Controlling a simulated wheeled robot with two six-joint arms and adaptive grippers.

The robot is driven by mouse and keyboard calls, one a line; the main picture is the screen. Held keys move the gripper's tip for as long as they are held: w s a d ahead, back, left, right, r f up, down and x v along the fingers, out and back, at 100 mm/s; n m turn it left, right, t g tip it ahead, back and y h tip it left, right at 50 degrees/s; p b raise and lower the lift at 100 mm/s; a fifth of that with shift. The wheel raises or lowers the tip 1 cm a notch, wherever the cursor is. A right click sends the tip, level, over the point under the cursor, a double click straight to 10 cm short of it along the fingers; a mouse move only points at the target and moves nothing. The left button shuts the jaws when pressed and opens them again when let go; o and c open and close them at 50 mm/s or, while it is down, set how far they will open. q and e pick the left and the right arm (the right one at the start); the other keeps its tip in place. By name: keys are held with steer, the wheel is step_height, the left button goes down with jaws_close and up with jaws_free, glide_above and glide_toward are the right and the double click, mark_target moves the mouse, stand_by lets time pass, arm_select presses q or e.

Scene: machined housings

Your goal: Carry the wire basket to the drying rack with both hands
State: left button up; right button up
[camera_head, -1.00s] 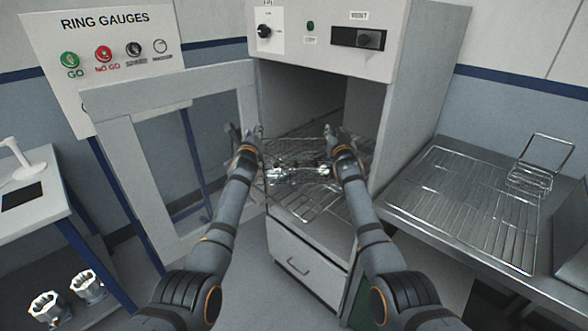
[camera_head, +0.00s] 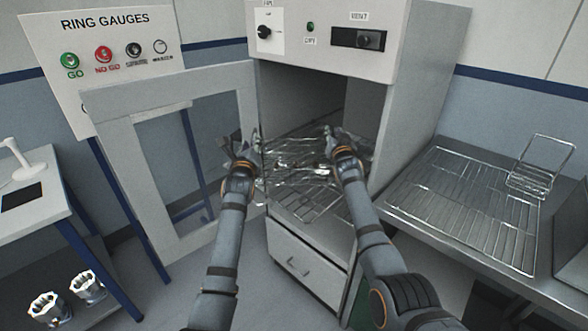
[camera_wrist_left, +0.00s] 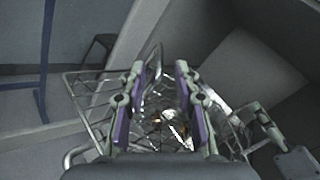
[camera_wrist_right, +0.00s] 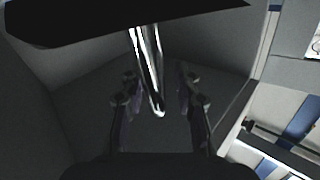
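The wire basket (camera_head: 290,160) sits at the mouth of the open cabinet, with shiny metal parts inside that blur together. It also shows below the fingers in the left wrist view (camera_wrist_left: 88,112). My left gripper (camera_head: 240,146) is at the basket's left side; in its wrist view the fingers (camera_wrist_left: 157,92) are apart, with basket wire between and beyond them. My right gripper (camera_head: 331,138) is at the basket's right side. Its fingers (camera_wrist_right: 157,88) are apart around a bright metal bar (camera_wrist_right: 150,75), with gaps on both sides. The drying rack (camera_head: 465,205) is a wire grid on the right bench.
The cabinet door (camera_head: 110,150) stands open to the left, near my left arm. A wire-framed holder (camera_head: 530,180) stands at the rack's back right; the rest of the rack is clear. A drawer (camera_head: 300,262) lies below the cabinet opening. A side table (camera_head: 50,215) is at far left.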

steer(key=s, duration=0.7)
steer(key=shift+s+d, duration=0.1)
steer(key=shift+s, duration=0.1)
